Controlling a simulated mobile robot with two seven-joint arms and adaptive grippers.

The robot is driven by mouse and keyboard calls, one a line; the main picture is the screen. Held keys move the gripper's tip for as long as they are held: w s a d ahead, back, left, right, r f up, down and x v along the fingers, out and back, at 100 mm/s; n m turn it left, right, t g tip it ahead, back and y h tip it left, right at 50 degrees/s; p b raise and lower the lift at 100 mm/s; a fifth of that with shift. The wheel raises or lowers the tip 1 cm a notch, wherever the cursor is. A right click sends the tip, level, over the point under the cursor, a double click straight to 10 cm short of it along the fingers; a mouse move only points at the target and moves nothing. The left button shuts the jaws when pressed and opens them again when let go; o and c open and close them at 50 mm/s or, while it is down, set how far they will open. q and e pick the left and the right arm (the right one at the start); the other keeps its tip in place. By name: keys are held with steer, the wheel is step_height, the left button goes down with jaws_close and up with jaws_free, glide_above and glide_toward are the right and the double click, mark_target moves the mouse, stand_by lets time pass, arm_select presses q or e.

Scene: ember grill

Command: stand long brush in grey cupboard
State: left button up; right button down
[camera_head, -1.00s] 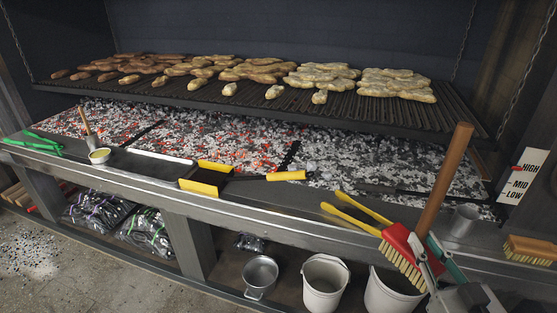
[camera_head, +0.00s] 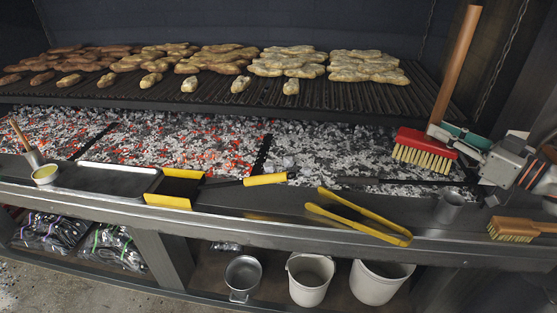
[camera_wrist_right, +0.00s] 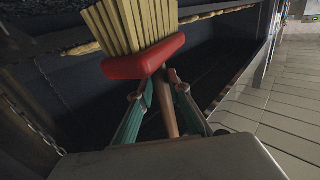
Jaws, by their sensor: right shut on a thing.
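The long brush has a long wooden handle (camera_head: 458,62), a red head (camera_head: 428,142) and pale bristles (camera_head: 421,158). In the head view it is held upright, bristles down, over the right end of the coals. My right gripper (camera_head: 447,133) is shut on the handle just above the red head. The wrist view shows the red head (camera_wrist_right: 145,60) and bristles (camera_wrist_right: 130,25) close up, with the handle between the teal fingers of the right gripper (camera_wrist_right: 163,88). My left gripper is not in view. I cannot make out a grey cupboard for certain in either view.
A grill rack (camera_head: 210,98) with loaves hangs above glowing coals (camera_head: 180,145). Yellow tongs (camera_head: 360,218), a metal cup (camera_head: 449,205) and a hand brush (camera_head: 514,229) lie along the front ledge (camera_head: 270,228). White buckets (camera_head: 310,280) stand below.

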steer(key=shift+d+f, duration=0.1)
steer(key=shift+f, duration=0.15)
step_height(320, 180, down, 19)
steer(key=b, duration=0.4)
steer(key=shift+f, duration=0.15)
steer(key=shift+f, duration=0.15)
steer(key=c, duration=1.9)
jaws_free()
steer(key=shift+f, duration=0.1)
